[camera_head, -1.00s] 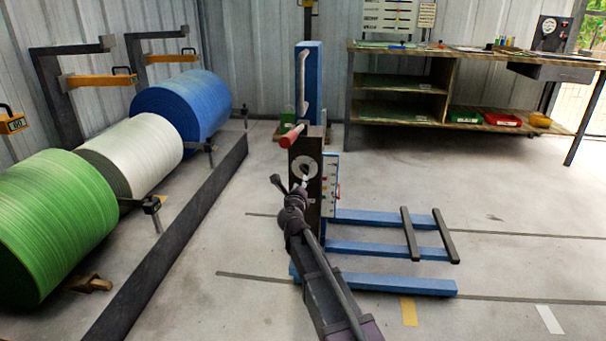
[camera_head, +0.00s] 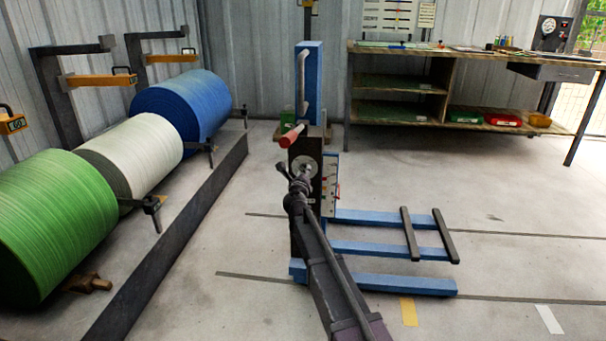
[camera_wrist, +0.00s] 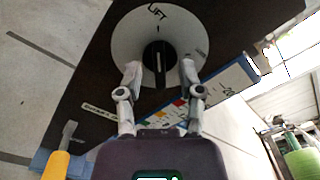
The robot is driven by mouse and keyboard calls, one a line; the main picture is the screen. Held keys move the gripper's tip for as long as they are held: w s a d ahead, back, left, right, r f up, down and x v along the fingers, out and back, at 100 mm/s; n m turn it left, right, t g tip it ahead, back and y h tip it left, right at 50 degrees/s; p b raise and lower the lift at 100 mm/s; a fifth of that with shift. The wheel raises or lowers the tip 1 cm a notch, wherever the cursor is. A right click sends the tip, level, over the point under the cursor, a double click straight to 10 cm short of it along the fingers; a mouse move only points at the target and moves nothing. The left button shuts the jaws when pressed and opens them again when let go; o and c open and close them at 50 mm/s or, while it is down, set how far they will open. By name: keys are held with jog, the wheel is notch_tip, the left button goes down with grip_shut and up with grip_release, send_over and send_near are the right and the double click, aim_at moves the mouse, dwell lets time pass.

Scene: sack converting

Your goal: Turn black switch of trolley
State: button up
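The trolley (camera_head: 308,85) is blue, with a dark box on its mast and low forks. On the dark box is a grey round dial (camera_head: 306,162), which shows large in the wrist view (camera_wrist: 128,38) with lettering that seems to read "LIFT". The black switch (camera_wrist: 158,57) is a narrow upright bar with a pale line at the dial's middle. My gripper (camera_wrist: 160,72) is open, with one finger on each side of the switch. Gaps show between fingers and switch; depth is hard to tell. In the head view my gripper (camera_head: 300,176) partly covers the dial and hides the switch.
Green, white and blue rolls (camera_head: 50,225) stand at the left behind a dark kerb. The floor right of the forks is clear.

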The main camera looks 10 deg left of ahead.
grip_shut()
